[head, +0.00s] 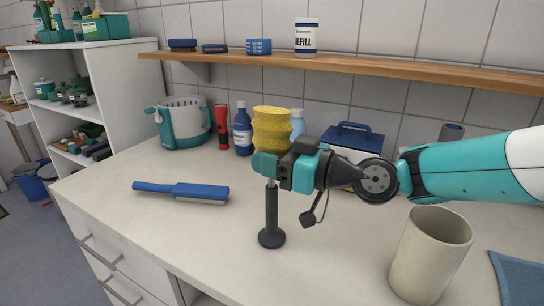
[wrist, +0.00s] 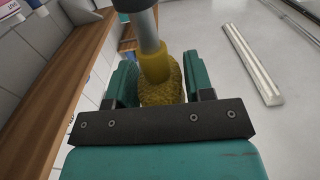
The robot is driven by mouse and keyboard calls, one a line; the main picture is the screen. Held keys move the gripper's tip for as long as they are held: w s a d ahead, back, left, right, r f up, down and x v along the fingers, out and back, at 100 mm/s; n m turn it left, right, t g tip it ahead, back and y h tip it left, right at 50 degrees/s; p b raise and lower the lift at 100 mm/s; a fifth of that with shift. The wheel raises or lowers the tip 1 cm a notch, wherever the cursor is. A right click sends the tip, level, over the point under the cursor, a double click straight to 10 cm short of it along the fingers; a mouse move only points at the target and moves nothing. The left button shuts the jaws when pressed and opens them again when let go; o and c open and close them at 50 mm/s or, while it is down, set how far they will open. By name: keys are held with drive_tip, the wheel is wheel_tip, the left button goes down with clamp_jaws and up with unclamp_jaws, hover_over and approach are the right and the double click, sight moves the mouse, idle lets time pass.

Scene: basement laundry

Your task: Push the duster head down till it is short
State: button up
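The duster stands upright on the white counter, with a dark handle (head: 271,215) on a round base and a thin metal rod above it. Its yellow fuzzy head (head: 272,125) shows above and behind my gripper (head: 265,166). My gripper reaches in from the right at the level of the rod and hides the lower part of the head. In the wrist view, the rod (wrist: 149,32) runs to a yellow collar and the head (wrist: 160,93). The two teal fingers (wrist: 163,82) stand apart on either side with gaps. I cannot tell if they touch the duster.
A blue brush (head: 182,190) lies left on the counter (head: 180,235). A beige cup (head: 431,255) stands at the right front, below my arm. Behind are a teal bucket (head: 182,125), a red flashlight (head: 221,125), bottles and a blue-lidded box (head: 350,140). A wooden shelf (head: 400,68) runs above.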

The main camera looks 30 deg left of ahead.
drive_tip(key=shift+d, duration=0.1)
drive_tip(key=w+d+b, duration=0.1)
drive_tip(key=d+b, duration=0.3)
drive_tip(key=d, duration=0.7)
drive_tip(key=shift+w+d, duration=0.15)
drive_tip(key=shift+d, duration=0.25)
